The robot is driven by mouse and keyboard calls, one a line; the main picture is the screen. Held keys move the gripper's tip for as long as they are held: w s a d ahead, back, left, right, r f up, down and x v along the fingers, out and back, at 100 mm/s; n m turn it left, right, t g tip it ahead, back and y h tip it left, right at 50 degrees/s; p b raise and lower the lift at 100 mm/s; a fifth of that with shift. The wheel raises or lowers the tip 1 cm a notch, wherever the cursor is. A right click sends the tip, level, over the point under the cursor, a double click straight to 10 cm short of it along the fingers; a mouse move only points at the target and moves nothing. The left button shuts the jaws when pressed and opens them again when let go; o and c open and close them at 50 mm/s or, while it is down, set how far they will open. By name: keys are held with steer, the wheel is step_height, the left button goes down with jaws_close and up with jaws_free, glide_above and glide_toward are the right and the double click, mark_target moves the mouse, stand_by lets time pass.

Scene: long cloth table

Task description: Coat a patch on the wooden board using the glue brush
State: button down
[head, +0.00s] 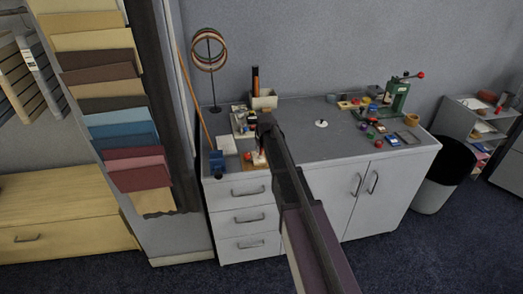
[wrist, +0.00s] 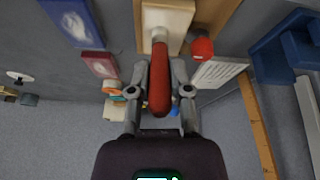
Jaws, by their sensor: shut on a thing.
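In the wrist view my gripper (wrist: 159,88) is shut on the red handle of the glue brush (wrist: 160,75). The brush's pale ferrule and tip end point to the wooden board (wrist: 178,14), a light block at the top edge of the view. The tip appears over the board's near part; I cannot tell whether it touches. A red round pot (wrist: 202,47) stands right beside the board. In the head view my arm reaches over the left end of the worktop and hides most of my gripper, the brush and the board.
A blue block (wrist: 75,20) and a dark red block (wrist: 100,65) lie left in the wrist view. A lined paper (wrist: 218,72), blue tool (wrist: 290,40) and wooden stick (wrist: 258,125) are right. The grey worktop (head: 300,140) has bare room mid-table; a green press (head: 397,97) stands farther right.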

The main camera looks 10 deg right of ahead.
steer(key=shift+w, duration=1.25)
steer(key=shift+w, duration=1.55)
steer(key=shift+r, duration=0.1)
steer(key=shift+s, duration=0.15)
steer(key=shift+s, duration=1.45)
steer(key=shift+s, duration=0.1)
steer(key=shift+s, duration=1.55)
